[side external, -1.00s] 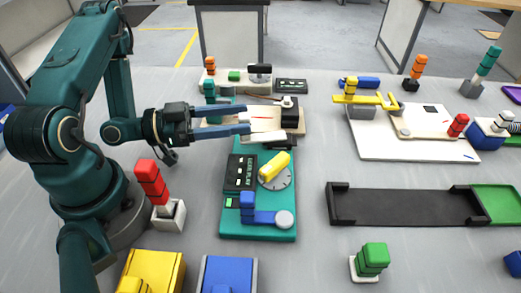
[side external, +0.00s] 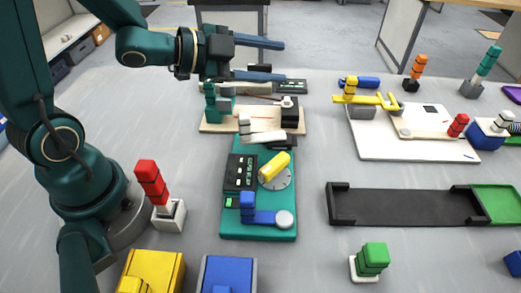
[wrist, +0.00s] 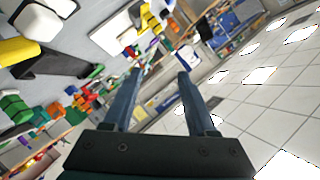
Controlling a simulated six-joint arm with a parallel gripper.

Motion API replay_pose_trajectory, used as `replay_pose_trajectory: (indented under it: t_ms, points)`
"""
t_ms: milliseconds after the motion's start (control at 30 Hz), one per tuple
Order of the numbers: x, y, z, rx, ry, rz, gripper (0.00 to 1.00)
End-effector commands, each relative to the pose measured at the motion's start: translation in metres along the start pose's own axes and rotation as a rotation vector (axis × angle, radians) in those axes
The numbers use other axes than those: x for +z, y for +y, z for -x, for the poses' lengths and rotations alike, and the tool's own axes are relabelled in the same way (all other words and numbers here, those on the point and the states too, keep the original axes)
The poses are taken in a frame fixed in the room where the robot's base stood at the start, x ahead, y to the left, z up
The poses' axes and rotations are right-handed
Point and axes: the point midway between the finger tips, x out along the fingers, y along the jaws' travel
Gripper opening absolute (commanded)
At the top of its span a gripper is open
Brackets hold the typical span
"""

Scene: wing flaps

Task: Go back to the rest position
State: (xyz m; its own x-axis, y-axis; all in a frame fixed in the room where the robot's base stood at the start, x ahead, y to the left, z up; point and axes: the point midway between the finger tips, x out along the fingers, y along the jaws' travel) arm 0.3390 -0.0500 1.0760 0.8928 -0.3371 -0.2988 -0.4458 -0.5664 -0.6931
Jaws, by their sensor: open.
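My gripper (side external: 268,59) is raised above the back left of the table in the side view, pointing right. Its two blue fingers are apart with nothing between them. In the wrist view the open fingers (wrist: 155,88) point away over the room, with the table tilted at the left. Below the gripper is the beige board (side external: 215,127) with a white-and-black lever part (side external: 262,137). The teal panel (side external: 233,215) in front of it carries a yellow knob (side external: 274,166) and a blue handle (side external: 248,205).
A red handle on a white base (side external: 170,213) stands close to my arm's base. A white board with a yellow lever (side external: 375,100) lies at the right. A black tray (side external: 400,207), a green block (side external: 374,257), and yellow and blue boxes (side external: 228,275) lie nearer. Space above the table is clear.

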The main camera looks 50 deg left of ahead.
Motion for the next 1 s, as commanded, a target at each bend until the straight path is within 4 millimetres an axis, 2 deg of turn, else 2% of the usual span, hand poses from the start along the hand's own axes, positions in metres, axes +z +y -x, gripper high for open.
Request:
replay_pose_trajectory:
  t_ms: [100,200,367,467,533,700,833,1000]
  points:
    - [-0.011,-0.024,0.012,-0.090,-0.097,0.014,0.57]
    - [-0.015,-0.039,0.028,-0.159,-0.185,0.082,0.57]
    - [-0.019,-0.044,0.063,-0.231,-0.315,0.276,0.57]
    - [-0.018,-0.033,0.086,-0.231,-0.393,0.434,0.57]
    - [-0.016,-0.018,0.101,-0.209,-0.451,0.551,0.57]
    - [-0.008,0.030,0.133,-0.098,-0.621,0.812,0.57]
    - [-0.003,0.064,0.149,-0.003,-0.762,0.942,0.57]
    - [0.000,0.081,0.161,0.046,-0.848,0.999,0.57]
